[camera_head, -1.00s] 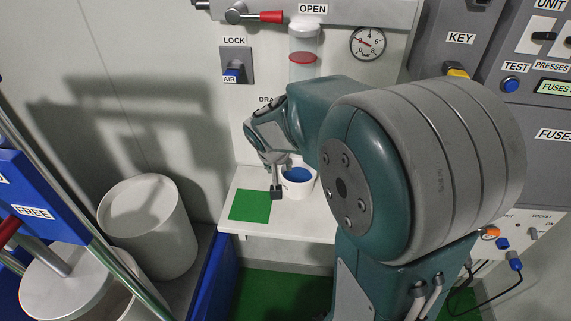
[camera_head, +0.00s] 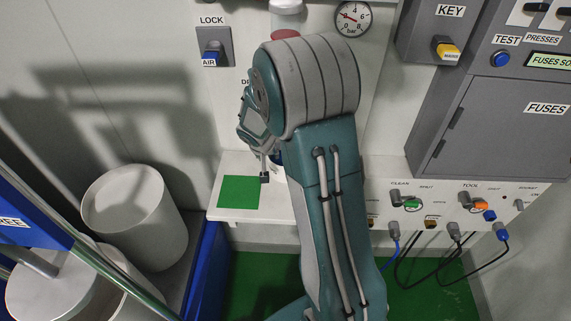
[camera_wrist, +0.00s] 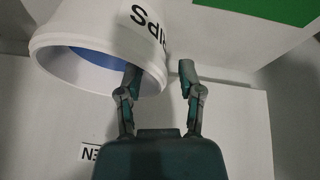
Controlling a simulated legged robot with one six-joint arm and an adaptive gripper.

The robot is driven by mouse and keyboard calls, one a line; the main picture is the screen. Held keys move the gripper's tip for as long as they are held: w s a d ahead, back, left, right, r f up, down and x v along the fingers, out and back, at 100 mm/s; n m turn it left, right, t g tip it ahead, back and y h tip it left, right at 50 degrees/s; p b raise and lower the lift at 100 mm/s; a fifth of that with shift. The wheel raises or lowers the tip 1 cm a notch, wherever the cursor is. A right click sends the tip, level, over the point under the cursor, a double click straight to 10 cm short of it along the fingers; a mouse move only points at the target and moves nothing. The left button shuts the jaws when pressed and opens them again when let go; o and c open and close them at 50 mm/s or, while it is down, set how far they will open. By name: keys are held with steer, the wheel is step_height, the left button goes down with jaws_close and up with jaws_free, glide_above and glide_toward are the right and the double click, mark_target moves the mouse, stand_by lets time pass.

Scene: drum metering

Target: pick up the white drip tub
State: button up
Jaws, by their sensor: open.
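The white drip tub (camera_wrist: 85,32) is large in the wrist view, with a blue inside and black lettering on its side. In the head view only a sliver of the tub (camera_head: 277,158) shows at the shelf, the rest hidden behind my arm. My gripper (camera_wrist: 160,72) is open. In the wrist view its left finger overlaps the tub's opening and its right finger is outside the wall, so the rim lies between them. I cannot tell whether either finger touches it. In the head view one dark fingertip of my gripper (camera_head: 264,177) shows beside the tub.
A green square (camera_head: 239,192) lies on the white shelf (camera_head: 222,165), left of the tub. A large white drum (camera_head: 135,215) stands at lower left, near a blue-edged bin (camera_head: 207,265). A panel with plugs and cables (camera_head: 440,195) is at right.

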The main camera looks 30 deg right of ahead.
steer(key=shift+x, duration=1.4)
jaws_close()
steer(key=shift+a+r, duration=0.1)
